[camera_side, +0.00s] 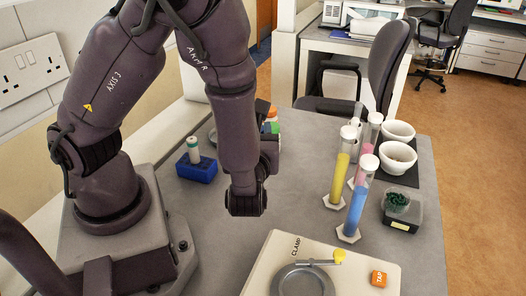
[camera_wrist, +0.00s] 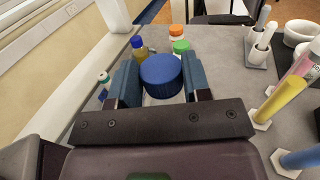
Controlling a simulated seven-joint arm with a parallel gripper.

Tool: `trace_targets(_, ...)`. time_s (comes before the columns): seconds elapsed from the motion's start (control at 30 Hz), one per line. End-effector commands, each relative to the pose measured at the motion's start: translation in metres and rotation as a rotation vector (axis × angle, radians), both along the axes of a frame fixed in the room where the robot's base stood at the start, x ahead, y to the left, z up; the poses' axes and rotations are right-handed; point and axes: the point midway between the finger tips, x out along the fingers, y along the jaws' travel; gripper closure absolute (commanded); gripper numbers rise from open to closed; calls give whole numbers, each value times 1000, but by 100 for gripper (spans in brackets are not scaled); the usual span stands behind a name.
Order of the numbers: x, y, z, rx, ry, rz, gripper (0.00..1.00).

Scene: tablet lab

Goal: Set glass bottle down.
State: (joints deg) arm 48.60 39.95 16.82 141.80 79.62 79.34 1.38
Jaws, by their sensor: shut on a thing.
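In the wrist view my gripper (camera_wrist: 160,88) has its two blue-padded jaws on either side of a blue-capped glass bottle (camera_wrist: 161,72), shut on it. The cap fills the gap between the jaws. The bottle's body is mostly hidden under the cap and behind my gripper, so I cannot tell if its base touches the table. In the side view my arm hides the bottle and most of my gripper.
Beyond the held bottle stand an orange-capped bottle (camera_wrist: 177,31), a green-capped bottle (camera_wrist: 180,46) and a blue-capped bottle with yellowish contents (camera_wrist: 139,46). A blue block holds a vial (camera_side: 196,168). Tall cylinders (camera_side: 358,200) and bowls (camera_side: 397,157) stand right; a clamp plate (camera_side: 365,263) lies in front.

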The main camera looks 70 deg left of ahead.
Motion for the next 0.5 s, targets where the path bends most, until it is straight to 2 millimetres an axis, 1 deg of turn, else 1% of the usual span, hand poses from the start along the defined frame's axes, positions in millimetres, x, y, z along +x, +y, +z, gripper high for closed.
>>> trace_targets(0.13, -2, 15, 5, 3, 0, 52, 100)
trace_targets(0.2, 5, 25, 4, 3, -1, 72, 100)
trace_targets(0.27, 17, 33, 3, 4, -2, 63, 100)
trace_targets(0.37, 45, 46, 0, 4, -2, 15, 100)
trace_targets(0.47, 79, 59, -3, 5, -1, -67, 100)
trace_targets(0.5, 94, 64, -4, 5, -1, -106, 100)
